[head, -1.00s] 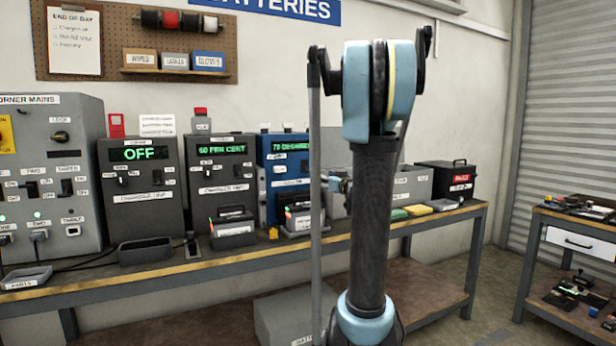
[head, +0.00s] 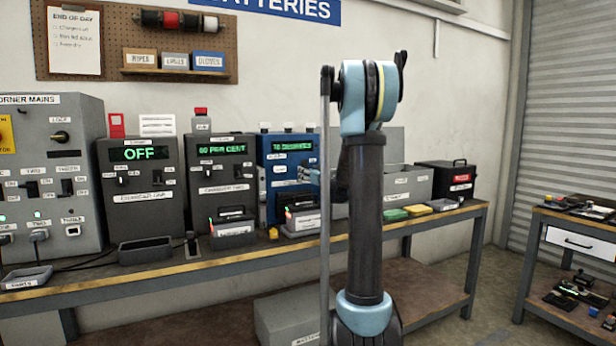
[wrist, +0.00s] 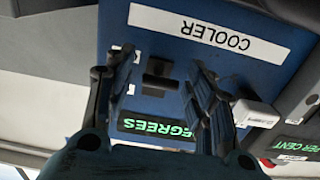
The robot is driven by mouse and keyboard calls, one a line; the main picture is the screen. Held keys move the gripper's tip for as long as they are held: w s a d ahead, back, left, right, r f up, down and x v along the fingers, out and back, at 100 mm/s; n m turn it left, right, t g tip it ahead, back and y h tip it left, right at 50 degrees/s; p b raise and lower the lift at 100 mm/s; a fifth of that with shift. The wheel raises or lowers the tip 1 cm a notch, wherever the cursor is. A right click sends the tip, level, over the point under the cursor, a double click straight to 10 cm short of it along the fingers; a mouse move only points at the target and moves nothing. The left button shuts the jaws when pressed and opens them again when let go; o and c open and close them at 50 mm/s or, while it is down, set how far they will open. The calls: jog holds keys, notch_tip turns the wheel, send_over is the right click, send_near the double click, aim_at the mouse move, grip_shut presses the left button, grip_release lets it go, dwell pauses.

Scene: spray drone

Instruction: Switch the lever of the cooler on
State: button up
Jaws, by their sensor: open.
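The cooler (head: 287,155) is a blue box on the bench in the head view, with a green display reading degrees. In the wrist view the cooler (wrist: 262,82) appears upside down, with its white COOLER label and green display. A small dark lever (wrist: 159,76) on its face shows between the fingers in that view; its on or off position is unclear. My gripper (wrist: 160,68) is open, with one finger on each side of the lever in the picture. Contact cannot be told. In the head view my gripper (head: 309,175) is at the cooler's right front, partly hidden by my arm.
Two grey charger units (head: 140,185) (head: 222,175) stand left of the cooler, beside a mains box (head: 48,170). A battery in a cradle (head: 303,215) sits before the cooler. Grey bins (head: 408,182) and a black box (head: 450,180) stand to the right.

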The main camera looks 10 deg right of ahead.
aim_at(306, 167)
jog(key=shift+w+a, duration=0.1)
jog(key=shift+w, duration=0.2)
jog(key=shift+c, duration=0.6)
jog(key=c, duration=1)
jog(key=shift+o, duration=0.2)
jog(key=shift+r+g, duration=0.15)
jog(key=shift+g, duration=0.15)
jog(key=shift+s+r+g+h, duration=0.1)
jog(key=shift+r+g+h, duration=0.35)
jog(key=shift+g, duration=0.65)
jog(key=shift+s+r+g+h, duration=0.1)
jog(key=shift+r+g+h, duration=0.35)
jog(key=shift+g, duration=0.65)
jog(key=shift+w+r+g+h, duration=0.15)
jog(key=shift+r+g+h, duration=0.3)
jog(key=shift+g, duration=0.65)
jog(key=shift+w+r+g+h, duration=0.15)
jog(key=shift+r+g, duration=0.45)
jog(key=shift+g, duration=0.5)
